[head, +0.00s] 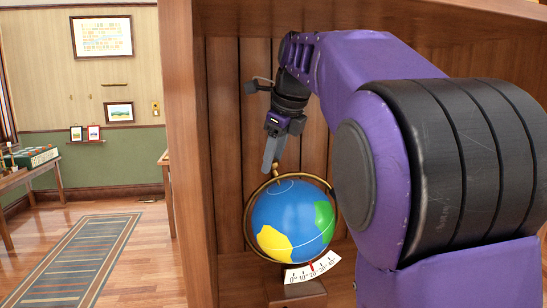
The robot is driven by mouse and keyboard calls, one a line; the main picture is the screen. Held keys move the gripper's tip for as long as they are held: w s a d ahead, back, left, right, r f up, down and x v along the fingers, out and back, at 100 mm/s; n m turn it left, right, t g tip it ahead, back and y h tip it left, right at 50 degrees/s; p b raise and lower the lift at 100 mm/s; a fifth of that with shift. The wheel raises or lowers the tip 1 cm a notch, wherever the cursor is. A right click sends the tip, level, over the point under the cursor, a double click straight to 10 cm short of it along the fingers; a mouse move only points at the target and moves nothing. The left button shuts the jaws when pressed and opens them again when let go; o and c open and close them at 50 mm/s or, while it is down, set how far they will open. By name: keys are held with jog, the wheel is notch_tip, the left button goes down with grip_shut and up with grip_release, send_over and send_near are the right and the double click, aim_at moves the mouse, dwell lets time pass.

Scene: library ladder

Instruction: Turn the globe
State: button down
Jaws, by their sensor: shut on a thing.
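The globe (291,222) is a blue ball with green and yellow land patches, set in a brass ring (248,203) on a brown base (295,291). It stands inside a wooden case. A white curved scale (318,269) with numbers is below the ball at its front right, and a red mark shows at its upper edge. My gripper (271,163) points down at the top of the globe, with its grey fingers at the small brass knob (276,167) there. It is shut on the knob, which the fingers partly hide.
The wooden case's left side panel (190,150) stands close left of the globe. My purple arm covers the right of the view and the space behind it. Open floor with a striped runner (80,262) and a table (30,176) lie at the left.

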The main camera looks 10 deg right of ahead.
jog(key=shift+r+p, duration=0.1)
jog(key=shift+p, duration=0.55)
jog(key=p, duration=0.2)
jog(key=n+g+p, duration=0.1)
jog(key=p, duration=0.1)
jog(key=shift+d+r+n+y, duration=0.1)
jog(key=shift+r+n+y, duration=0.2)
jog(key=shift+y, duration=0.1)
jog(key=p, duration=0.1)
jog(key=n+p, duration=0.1)
jog(key=shift+w+d+n+g+y+p, duration=0.1)
jog(key=shift+w+n+g+y+p, duration=0.05)
jog(key=shift+n+g+y+p, duration=0.2)
jog(key=n, duration=0.1)
jog(key=n+g+p, duration=0.1)
jog(key=n+g, duration=0.1)
jog(key=shift+w+f, duration=0.25)
jog(key=shift+f, duration=0.15)
jog(key=n+g, duration=0.2)
jog(key=n, duration=0.1)
jog(key=n+g, duration=0.1)
jog(key=shift+w+n, duration=0.25)
jog(key=shift+n+g, duration=0.25)
jog(key=shift+n, duration=0.05)
jog(key=shift+c, duration=2.1)
grip_release()
